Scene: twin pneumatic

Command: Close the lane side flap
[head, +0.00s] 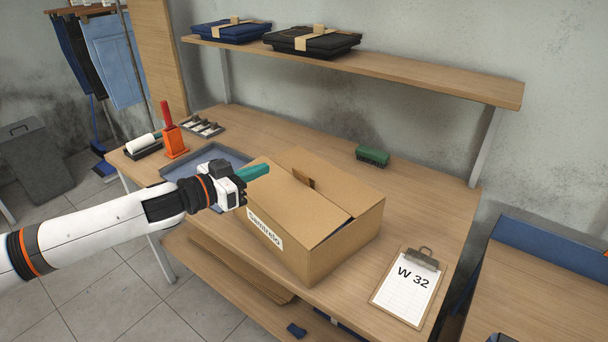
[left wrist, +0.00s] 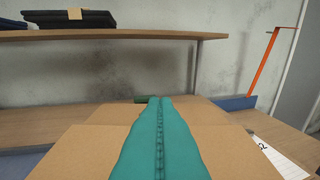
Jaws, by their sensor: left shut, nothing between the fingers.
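A cardboard box (head: 345,245) with a white label on its front side stands on the wooden table. Its near-left top flap (head: 285,210) and its far-right top flap (head: 335,180) lie nearly flat over the opening, with a thin dark gap between them near the right corner. A small brown piece (head: 303,178) sticks up at the seam. My left gripper (head: 258,172), with teal fingers, is shut and empty at the box's far-left top edge. In the left wrist view the shut fingers (left wrist: 160,140) cover the middle of the box top. My right gripper is not in view.
A clipboard (head: 407,285) marked W 32 lies to the right of the box. A green brush-like block (head: 372,156) sits behind it. A grey-blue tray (head: 176,172) lies to its left, partly behind my arm. A shelf (head: 420,75) holding folded clothes runs above the table.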

